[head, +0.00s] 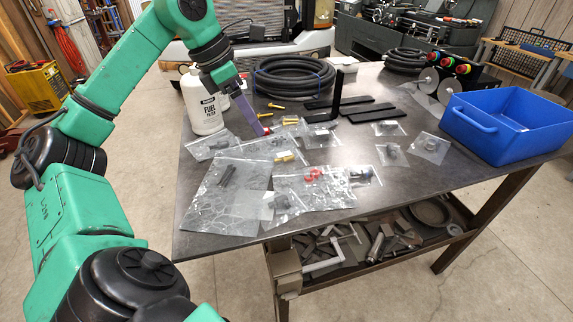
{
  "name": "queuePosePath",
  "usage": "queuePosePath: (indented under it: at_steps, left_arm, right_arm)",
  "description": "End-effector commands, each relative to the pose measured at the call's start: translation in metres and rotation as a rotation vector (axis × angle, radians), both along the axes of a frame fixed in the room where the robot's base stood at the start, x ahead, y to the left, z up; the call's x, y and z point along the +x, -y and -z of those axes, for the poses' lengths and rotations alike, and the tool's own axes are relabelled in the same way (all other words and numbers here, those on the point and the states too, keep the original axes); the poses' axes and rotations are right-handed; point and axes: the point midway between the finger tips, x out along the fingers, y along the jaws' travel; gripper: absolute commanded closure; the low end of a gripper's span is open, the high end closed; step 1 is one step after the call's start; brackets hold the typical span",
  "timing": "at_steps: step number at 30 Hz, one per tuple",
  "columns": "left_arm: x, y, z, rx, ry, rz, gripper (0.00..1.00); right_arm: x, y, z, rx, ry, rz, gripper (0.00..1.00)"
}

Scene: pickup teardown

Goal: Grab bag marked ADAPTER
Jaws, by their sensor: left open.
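Several clear plastic bags lie on the dark table (440,185). No ADAPTER marking is legible on any of them, so I cannot tell which bag carries it. A large bag (208,208) with a dark part lies at the front left. Another large bag (335,194) holds red rings. Smaller bags with dark parts lie at the right, including one bag (433,154) near the blue bin and another (391,162) left of it. My left gripper (266,130) is open, pointing down over the bags behind the large ones. Contact with a bag cannot be told. My right gripper is out of view.
Black coiled hose (293,78) and black flat bars (377,116) lie farther back. A blue bin (510,125) stands at the right. The table's front right is clear.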

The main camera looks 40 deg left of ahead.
Motion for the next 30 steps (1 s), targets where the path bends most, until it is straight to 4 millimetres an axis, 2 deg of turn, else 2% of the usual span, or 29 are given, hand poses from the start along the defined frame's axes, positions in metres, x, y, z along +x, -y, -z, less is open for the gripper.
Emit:
queuePosePath:
  at_steps: [1,6,11,18,24,25,29,30]
  left_arm:
    - [0.005,0.004,0.02,-0.003,-0.004,0.004,0.25]
    - [0.019,0.012,0.055,-0.004,-0.003,0.003,0.25]
    - [0.025,0.015,0.07,-0.005,-0.001,0.003,0.25]
    - [0.039,0.023,0.109,-0.006,-0.003,0.005,0.25]
    - [0.04,0.023,0.111,-0.005,0.0,0.003,0.25]
    - [0.04,0.023,0.111,-0.005,0.0,0.003,0.29]
    - [0.04,0.023,0.111,-0.005,0.0,0.003,0.79]
    - [0.04,0.023,0.111,-0.005,0.0,0.003,0.84]
  right_arm:
    - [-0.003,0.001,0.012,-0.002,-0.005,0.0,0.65]
    - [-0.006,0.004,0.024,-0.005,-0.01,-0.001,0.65]
    - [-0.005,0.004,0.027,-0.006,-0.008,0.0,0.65]
    - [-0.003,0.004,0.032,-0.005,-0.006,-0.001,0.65]
    - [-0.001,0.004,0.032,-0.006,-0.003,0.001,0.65]
    - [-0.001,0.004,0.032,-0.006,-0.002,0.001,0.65]
    - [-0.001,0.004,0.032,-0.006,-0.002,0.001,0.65]
    - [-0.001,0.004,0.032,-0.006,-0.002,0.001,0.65]
